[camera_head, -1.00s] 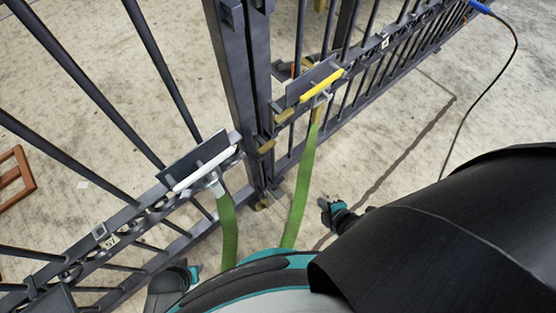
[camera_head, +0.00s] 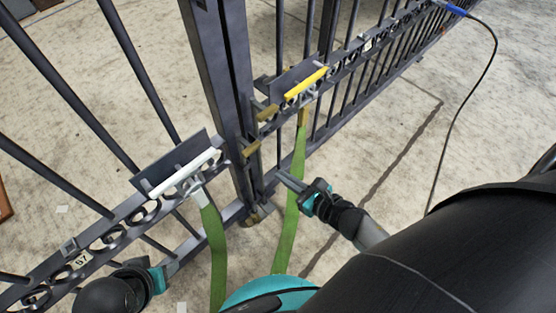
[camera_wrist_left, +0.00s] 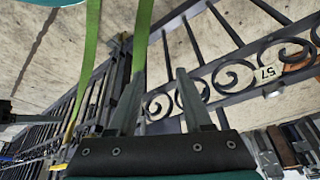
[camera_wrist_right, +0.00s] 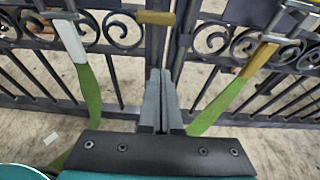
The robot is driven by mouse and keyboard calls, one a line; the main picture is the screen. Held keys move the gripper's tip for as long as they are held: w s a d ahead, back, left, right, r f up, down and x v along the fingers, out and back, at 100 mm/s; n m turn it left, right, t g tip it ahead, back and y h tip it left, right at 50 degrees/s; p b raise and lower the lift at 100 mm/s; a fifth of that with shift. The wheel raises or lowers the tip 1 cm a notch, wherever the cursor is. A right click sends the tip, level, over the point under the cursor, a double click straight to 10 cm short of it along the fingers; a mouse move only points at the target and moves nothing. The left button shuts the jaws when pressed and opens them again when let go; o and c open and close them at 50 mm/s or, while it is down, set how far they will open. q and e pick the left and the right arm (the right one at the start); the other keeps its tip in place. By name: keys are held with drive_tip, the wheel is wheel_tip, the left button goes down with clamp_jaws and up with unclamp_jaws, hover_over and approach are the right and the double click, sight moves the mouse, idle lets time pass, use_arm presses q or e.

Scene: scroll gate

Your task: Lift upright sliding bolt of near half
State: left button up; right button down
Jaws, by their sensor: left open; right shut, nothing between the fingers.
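The dark metal gate (camera_head: 210,80) stands with two halves meeting at upright posts. The near half, on the left, carries a white handle (camera_head: 185,172) on a dark plate. The far half carries a yellow handle (camera_head: 306,82). Brass pieces (camera_head: 251,148) sit by the meeting posts; one also shows in the right wrist view (camera_wrist_right: 156,17). I cannot tell which part is the upright bolt. My right gripper (camera_head: 280,175) is shut and empty, pointing at the posts, which also show behind its fingers (camera_wrist_right: 160,75). My left gripper (camera_wrist_left: 158,75) is open and empty, below the near half's scrollwork.
Green straps hang below the white handle (camera_head: 215,240) and the yellow handle (camera_head: 292,205). The right gripper is close to the yellow handle's strap. A number plate (camera_wrist_left: 268,72) is on the near half. A black cable (camera_head: 480,90) trails over the open concrete at right.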

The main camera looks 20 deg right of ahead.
use_arm(q)
drive_tip(key=shift+r+b, duration=0.3)
drive_tip(key=shift+r, duration=0.6)
use_arm(e)
drive_tip(key=w+a+r, duration=0.1)
drive_tip(key=w+a, duration=0.1)
drive_tip(key=w, duration=0.5)
drive_tip(key=shift+w+a, duration=0.4)
drive_tip(key=shift+r, duration=0.1)
